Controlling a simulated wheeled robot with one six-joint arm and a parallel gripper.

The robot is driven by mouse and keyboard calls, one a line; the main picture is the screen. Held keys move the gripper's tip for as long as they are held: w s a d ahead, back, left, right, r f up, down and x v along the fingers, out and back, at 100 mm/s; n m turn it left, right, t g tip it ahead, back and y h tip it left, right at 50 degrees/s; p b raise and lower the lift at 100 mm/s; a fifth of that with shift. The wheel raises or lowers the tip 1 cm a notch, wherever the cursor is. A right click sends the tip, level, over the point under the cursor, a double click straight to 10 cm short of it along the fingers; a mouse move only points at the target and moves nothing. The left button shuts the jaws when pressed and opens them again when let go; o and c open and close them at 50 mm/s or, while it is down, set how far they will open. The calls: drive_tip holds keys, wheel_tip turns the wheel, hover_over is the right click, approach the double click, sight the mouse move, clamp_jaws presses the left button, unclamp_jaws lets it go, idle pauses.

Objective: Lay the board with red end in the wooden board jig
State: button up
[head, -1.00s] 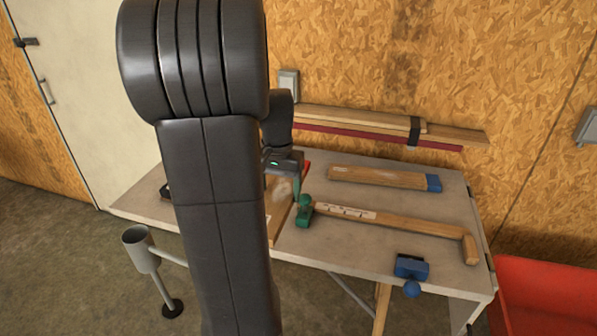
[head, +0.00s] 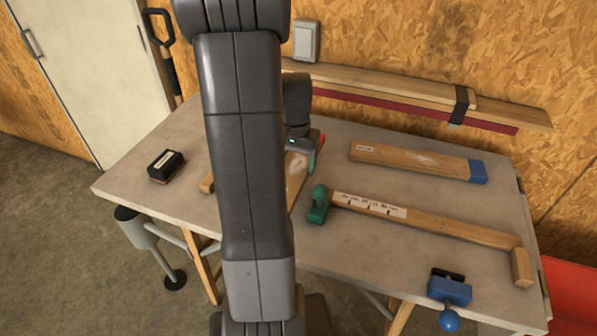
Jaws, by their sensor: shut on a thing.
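My gripper (head: 309,160) is at the middle of the bench, partly behind my own arm. It is shut on the board with red end (head: 296,172); the red end (head: 321,140) shows just beyond the jaws. My arm hides much of this board, and I cannot tell whether it touches the bench. The wooden board jig (head: 450,231) lies to the right of the gripper, a long rail with a paper label (head: 368,205) and a wooden stop block (head: 522,267) at its right end. A green clamp (head: 318,206) stands at its left end. No board lies against the rail.
A blue-ended board (head: 410,160) lies behind the jig. A blue clamp (head: 449,289) sits at the front right edge. A black block (head: 166,166) and a wood end (head: 207,183) are on the left. Strapped boards (head: 390,88) run along the wall.

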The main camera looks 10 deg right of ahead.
sight(296, 174)
drive_tip(key=shift+f, duration=2.1)
drive_tip(key=shift+f, duration=0.1)
drive_tip(key=shift+f, duration=0.15)
drive_tip(key=o, duration=0.9)
drive_tip(key=shift+c, duration=0.2)
